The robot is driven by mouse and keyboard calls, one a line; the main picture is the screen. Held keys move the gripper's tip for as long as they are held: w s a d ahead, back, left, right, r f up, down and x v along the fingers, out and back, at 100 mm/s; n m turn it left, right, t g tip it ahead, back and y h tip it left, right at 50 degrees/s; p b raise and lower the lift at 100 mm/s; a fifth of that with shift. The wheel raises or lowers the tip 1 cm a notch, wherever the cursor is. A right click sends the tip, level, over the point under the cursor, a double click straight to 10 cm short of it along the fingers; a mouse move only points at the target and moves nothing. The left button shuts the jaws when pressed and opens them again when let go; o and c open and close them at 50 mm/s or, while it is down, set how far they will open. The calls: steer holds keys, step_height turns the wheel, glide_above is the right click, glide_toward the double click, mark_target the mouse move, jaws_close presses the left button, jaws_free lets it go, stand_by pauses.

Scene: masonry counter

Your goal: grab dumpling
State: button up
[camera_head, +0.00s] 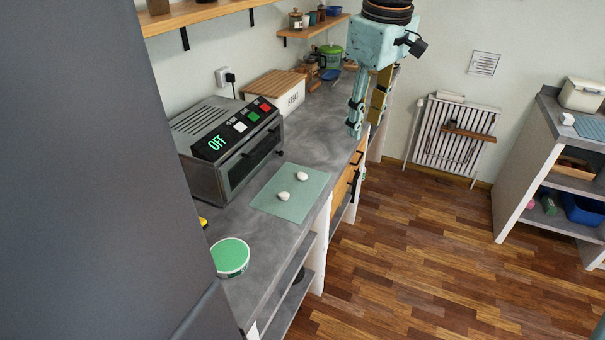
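Two small white dumplings lie on a pale green mat (262,203) on the grey counter. The nearer dumpling (283,196) and the farther dumpling (302,176) are a short gap apart. My gripper (365,125) hangs pointing down at the upper middle, to the right of and beyond the mat. Its two long fingers, one teal and one partly yellow, are spread apart with nothing visible between them. It is clear of both dumplings.
A toaster oven (228,150) with an OFF display stands left of the mat. A green-topped round tub (231,256) is nearer. A bread box (275,93) stands behind the oven. A wooden shelf (315,27) is above. The counter's right edge runs close to the mat.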

steer(key=w+a+f+n+p, duration=0.2)
steer(key=w+a+f+p, duration=0.15)
steer(key=w, duration=0.35)
steer(key=w+a+f+n+p, duration=0.2)
steer(key=w+a+f, duration=0.2)
steer(key=w, duration=0.3)
steer(key=n+g+p, duration=0.2)
steer(key=n+p, duration=0.2)
steer(key=p, duration=0.1)
glide_above(302, 174)
step_height(302, 174, down, 14)
steer(key=shift+r, duration=0.2)
steer(key=shift+d, duration=0.1)
steer(key=shift+f+p, duration=0.65)
steer(key=shift+f, duration=3.65)
steer(key=shift+f, duration=0.1)
steer(key=shift+f+p, duration=0.65)
steer(key=shift+f, duration=1.85)
steer(key=shift+c, duration=0.5)
steer(key=c, duration=0.7)
